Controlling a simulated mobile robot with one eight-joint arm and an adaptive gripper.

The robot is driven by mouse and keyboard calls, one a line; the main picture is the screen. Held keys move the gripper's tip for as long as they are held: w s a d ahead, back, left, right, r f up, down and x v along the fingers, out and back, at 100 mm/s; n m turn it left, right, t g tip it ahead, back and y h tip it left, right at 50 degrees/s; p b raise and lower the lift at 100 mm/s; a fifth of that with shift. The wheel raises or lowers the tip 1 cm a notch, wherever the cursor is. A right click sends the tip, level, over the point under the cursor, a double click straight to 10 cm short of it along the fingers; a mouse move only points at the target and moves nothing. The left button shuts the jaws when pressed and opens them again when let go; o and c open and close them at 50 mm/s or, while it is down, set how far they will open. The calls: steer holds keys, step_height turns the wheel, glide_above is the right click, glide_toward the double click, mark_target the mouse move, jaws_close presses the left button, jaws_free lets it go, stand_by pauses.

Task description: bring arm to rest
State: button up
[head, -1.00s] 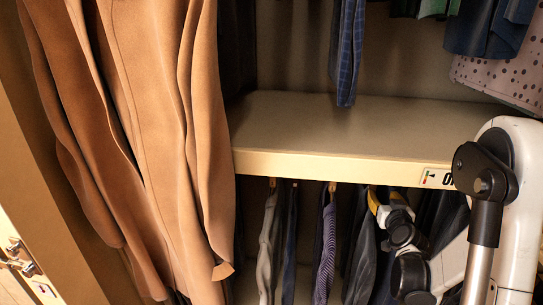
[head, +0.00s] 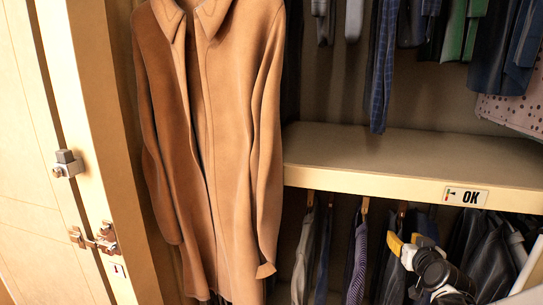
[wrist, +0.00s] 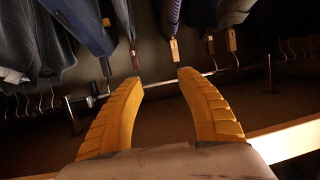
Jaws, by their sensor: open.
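My gripper (wrist: 160,80) is open and empty in the wrist view, its two yellow fingers spread apart. Hanging clothes and a metal rail (wrist: 160,85) show beyond the fingertips. In the head view my gripper (head: 405,243) is at the lower right, below the front edge of the shelf (head: 400,155), beside the clothes hanging in the lower section.
A tan coat (head: 215,140) hangs left of the shelf. Ties and other garments (head: 385,65) hang above. A door with metal latches (head: 105,240) stands at the left. The shelf top looks bare.

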steer(key=s+a+r+n+g+y, duration=0.25)
steer(key=s+a+g, duration=0.25)
steer(key=s+a, duration=1.25)
steer(key=s+f+g, duration=0.2)
steer(key=s, duration=0.9)
steer(key=shift+a, duration=0.4)
steer(key=shift+w+r+m, duration=0.1)
steer(key=shift+m, duration=0.15)
